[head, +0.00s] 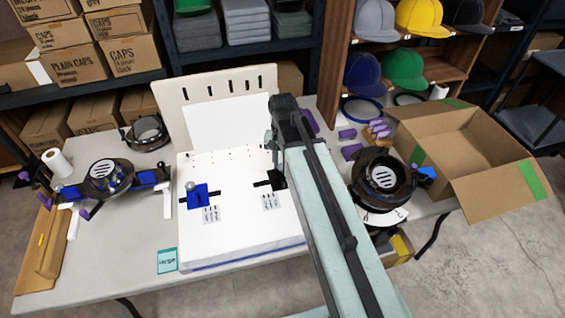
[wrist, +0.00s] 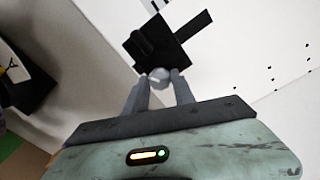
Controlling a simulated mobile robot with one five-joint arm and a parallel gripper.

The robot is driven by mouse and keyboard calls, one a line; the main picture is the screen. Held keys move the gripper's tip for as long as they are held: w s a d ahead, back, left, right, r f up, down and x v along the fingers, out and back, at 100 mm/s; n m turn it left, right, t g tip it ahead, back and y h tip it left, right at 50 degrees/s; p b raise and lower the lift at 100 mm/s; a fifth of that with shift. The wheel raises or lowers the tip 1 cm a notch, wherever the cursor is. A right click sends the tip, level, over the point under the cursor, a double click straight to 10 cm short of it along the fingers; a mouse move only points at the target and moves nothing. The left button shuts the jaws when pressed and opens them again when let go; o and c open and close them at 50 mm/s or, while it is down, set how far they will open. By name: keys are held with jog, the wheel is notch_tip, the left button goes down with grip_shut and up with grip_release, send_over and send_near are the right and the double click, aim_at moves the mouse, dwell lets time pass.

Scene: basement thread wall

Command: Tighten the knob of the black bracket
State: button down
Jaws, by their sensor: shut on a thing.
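The black bracket (wrist: 152,42) shows in the wrist view on the white board, just beyond my fingertips. Its round grey knob (wrist: 158,75) sits between the two grey fingers of my gripper (wrist: 160,84), which is shut on it. In the head view the black bracket (head: 278,180) sits on the white board (head: 235,237), partly covered by my arm. The knob and my fingers are hidden there behind the arm.
A blue bracket (head: 197,194) with a grey knob stands to the left on the same board. An upright slotted panel (head: 175,103) rises behind it. An open cardboard box (head: 455,150) and a black round fixture (head: 383,180) are to the right.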

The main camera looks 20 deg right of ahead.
jog(key=m, duration=0.5)
jog(key=shift+m, duration=0.3)
dwell(0.4)
jog(key=c, duration=1)
grip_release()
jog(key=shift+c, duration=0.2)
notch_tip(320, 180, up, 8)
jog(key=p, duration=0.8)
jog(key=shift+f, duration=0.15)
